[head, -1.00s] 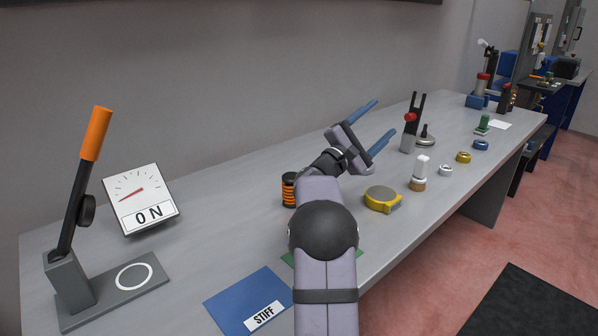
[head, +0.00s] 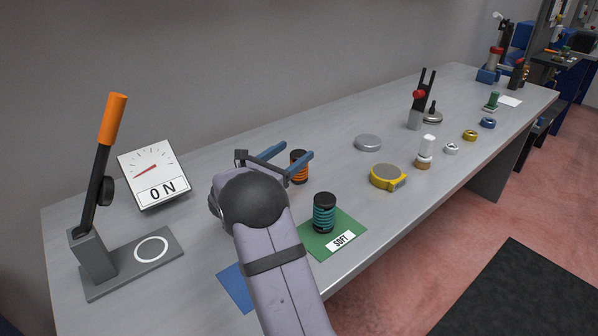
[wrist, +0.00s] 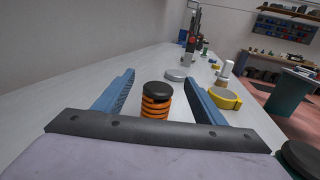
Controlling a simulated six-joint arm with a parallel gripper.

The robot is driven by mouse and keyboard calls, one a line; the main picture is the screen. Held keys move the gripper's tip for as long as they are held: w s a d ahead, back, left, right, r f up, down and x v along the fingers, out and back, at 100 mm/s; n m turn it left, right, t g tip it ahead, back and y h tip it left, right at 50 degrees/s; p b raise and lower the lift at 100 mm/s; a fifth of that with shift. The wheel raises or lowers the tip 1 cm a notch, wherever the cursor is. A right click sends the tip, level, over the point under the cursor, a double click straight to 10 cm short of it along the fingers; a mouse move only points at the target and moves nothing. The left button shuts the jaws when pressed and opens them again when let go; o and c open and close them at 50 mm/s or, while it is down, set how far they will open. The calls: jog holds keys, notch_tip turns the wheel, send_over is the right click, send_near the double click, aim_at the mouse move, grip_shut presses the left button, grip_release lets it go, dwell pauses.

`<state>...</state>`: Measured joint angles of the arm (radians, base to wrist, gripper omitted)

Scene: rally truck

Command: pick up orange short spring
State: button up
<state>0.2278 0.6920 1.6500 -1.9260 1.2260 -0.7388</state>
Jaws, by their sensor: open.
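The orange short spring (head: 299,168) has black end caps and stands upright on the grey bench. In the wrist view the orange spring (wrist: 156,101) stands between my gripper's two blue fingers, a little ahead of the palm. My gripper (head: 293,155) is open and empty, its fingers spread on either side of the spring with gaps showing. In the head view part of the spring is hidden behind the nearer finger. I cannot tell whether the fingers are level with the spring's body.
A teal spring (head: 324,213) stands on the green SOFT mat (head: 349,226) near my arm. A blue mat (head: 236,287) is partly hidden. A grey disc (head: 368,142) and a yellow tape measure (head: 388,177) lie beyond. An orange-handled lever (head: 105,170) and a gauge (head: 152,172) stand left.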

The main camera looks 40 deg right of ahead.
aim_at(301, 178)
notch_tip(301, 178, down, 6)
jog(key=shift+r, duration=0.1)
jog(key=shift+d+f, duration=0.15)
jog(key=shift+f, duration=0.05)
jog(key=shift+p+x, duration=0.85)
jog(key=shift+x, duration=2.8)
jog(key=shift+r, duration=0.1)
jog(key=c, duration=1.3)
